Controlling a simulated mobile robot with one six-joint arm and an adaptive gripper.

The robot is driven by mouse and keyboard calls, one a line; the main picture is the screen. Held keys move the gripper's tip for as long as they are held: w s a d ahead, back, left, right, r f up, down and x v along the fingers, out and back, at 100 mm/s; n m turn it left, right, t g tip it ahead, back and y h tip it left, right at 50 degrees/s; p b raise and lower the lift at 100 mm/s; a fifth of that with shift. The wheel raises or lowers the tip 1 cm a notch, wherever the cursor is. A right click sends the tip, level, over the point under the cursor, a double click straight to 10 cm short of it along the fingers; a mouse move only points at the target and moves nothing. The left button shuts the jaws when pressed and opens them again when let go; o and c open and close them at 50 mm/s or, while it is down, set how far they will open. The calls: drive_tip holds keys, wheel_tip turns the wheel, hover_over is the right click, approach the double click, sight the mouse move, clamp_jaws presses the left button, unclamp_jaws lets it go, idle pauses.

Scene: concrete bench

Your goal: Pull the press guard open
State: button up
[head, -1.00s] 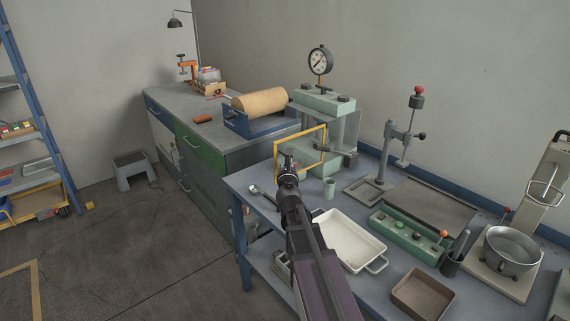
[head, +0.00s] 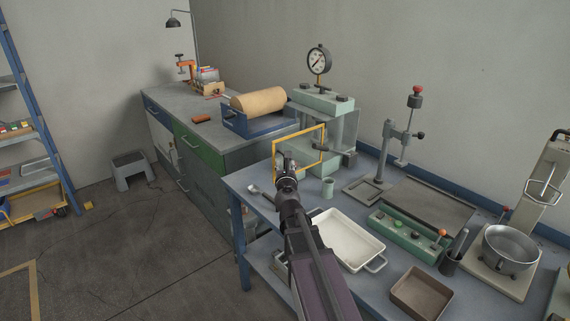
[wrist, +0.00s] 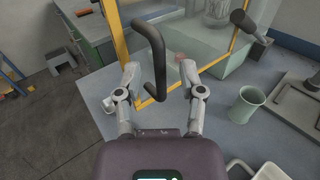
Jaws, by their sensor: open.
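The press guard is a clear panel in a yellow frame (head: 299,128) at the front of the pale green press (head: 322,101). In the wrist view its yellow frame (wrist: 118,32) stands just beyond my gripper. A bent black handle (wrist: 157,52) on the guard stands upright in front of it. My gripper (wrist: 159,72) is open, with one finger on each side of the handle's lower part. I cannot tell whether either finger touches it. In the head view my gripper (head: 284,160) partly covers the guard's lower left, and the handle is hard to make out.
A green cup (wrist: 246,104) stands close to the right of my gripper. A white tray (head: 345,239) lies on the blue bench nearer to me. A paper roll (head: 258,101) in a blue holder sits left of the press.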

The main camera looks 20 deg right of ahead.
drive_tip(key=v, duration=0.5)
drive_tip(key=shift+s, duration=0.3)
idle(0.4)
drive_tip(key=s+a+f+m+g+p, duration=0.1)
drive_tip(key=s+f+m+g+p, duration=0.3)
drive_tip(key=m, duration=0.8)
drive_tip(key=s+f+m+g+p, duration=0.25)
drive_tip(key=s+m+g, duration=0.3)
drive_tip(key=m, duration=0.55)
drive_tip(key=s+a+m+g+y+p, duration=0.2)
drive_tip(key=s+a+m+g+y, duration=0.1)
drive_tip(key=a, duration=0.4)
drive_tip(key=s+a+f+m+g+y+p, duration=0.1)
drive_tip(key=s+a+m+g+y+p, duration=0.1)
drive_tip(key=s+a+m, duration=0.4)
drive_tip(key=shift+s+a+g+y, duration=0.3)
drive_tip(key=shift+a+g+y, duration=0.25)
drive_tip(key=shift+g, duration=0.7)
